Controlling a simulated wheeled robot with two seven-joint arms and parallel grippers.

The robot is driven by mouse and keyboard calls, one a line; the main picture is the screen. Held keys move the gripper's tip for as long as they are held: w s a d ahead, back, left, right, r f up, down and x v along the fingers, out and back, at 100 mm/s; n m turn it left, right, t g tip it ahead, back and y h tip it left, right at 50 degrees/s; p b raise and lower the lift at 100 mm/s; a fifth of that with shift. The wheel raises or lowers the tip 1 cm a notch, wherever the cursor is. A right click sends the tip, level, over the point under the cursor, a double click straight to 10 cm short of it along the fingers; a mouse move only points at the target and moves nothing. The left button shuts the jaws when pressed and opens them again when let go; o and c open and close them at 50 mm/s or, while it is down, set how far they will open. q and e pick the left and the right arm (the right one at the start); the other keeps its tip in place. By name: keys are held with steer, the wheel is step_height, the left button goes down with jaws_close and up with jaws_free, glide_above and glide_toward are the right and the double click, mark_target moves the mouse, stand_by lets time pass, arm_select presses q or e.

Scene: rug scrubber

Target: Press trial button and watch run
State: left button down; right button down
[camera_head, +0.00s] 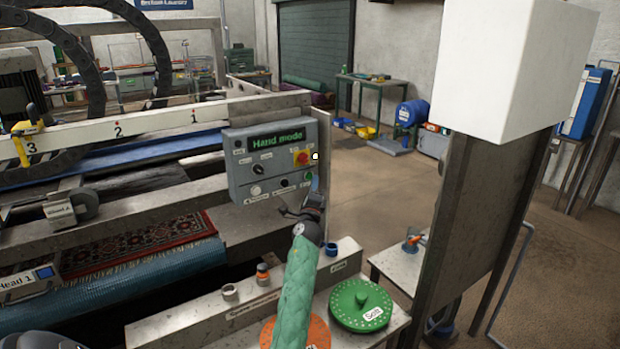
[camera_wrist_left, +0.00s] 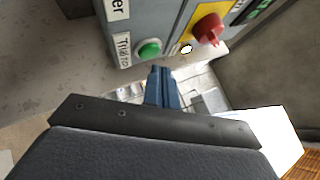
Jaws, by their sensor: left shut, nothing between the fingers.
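The grey control panel (camera_head: 240,180) stands in the middle of the head view, with its lit display (camera_head: 277,140) reading "Hand mode". In the left wrist view a green button (camera_wrist_left: 148,50) sits beside a label reading "Trial". A red knob (camera_wrist_left: 208,28) on a yellow plate is to the right of it; the knob also shows in the head view (camera_head: 302,157). My left gripper (camera_head: 314,184) is at the panel's lower right edge. Its blue fingers (camera_wrist_left: 160,72) are shut and empty, just below the green button in the wrist picture; I cannot tell whether they touch it. My right gripper is out of view.
A patterned rug (camera_head: 150,240) lies in the machine left of the panel. A green disc marked "Soft" (camera_head: 362,305) and an orange disc (camera_head: 318,334) lie below my arm. A grey post with a white box (camera_head: 510,65) stands at right. Open floor (camera_head: 380,185) lies behind the panel.

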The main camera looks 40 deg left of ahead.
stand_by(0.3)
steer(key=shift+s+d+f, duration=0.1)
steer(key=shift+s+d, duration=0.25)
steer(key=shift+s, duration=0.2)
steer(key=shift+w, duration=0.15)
